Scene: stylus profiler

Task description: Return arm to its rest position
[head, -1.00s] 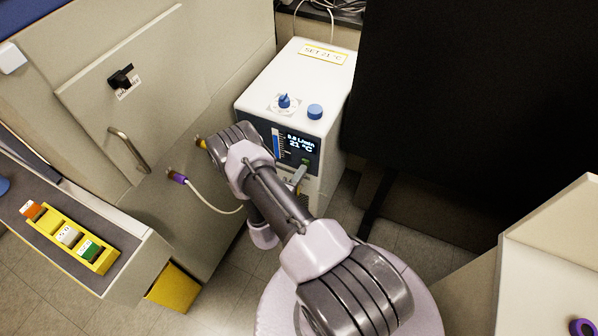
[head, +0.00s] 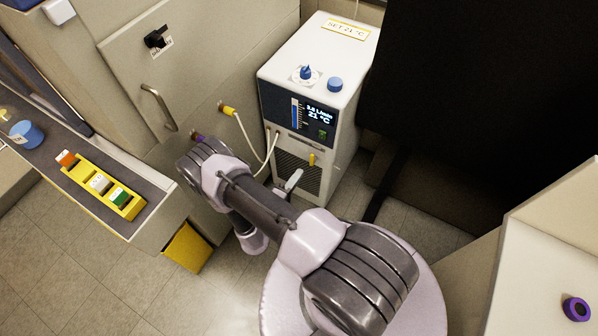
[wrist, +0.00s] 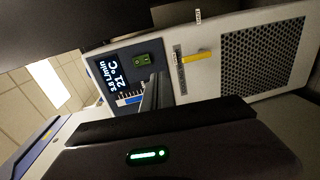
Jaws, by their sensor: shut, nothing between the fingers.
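My arm reaches from the lower right of the head view towards the cabinet front, bent at a grey joint. My gripper (head: 291,183) shows as small pale fingers in front of the lower part of the white chiller (head: 338,70). In the wrist view the narrow fingers (wrist: 156,92) are together with nothing between them, in front of the chiller's face. The chiller's display (head: 321,112) reads 21 °C, with a green switch beside it. I cannot tell the exact gap between the fingers and the chiller.
A yellow-ended hose (head: 230,111) runs from the cabinet (head: 215,55) towards the chiller; a purple fitting (head: 198,137) is partly behind my arm. A yellow rack (head: 78,177) of coloured blocks sits on the left ledge. A black panel (head: 480,90) stands right. Floor (head: 75,260) is open lower left.

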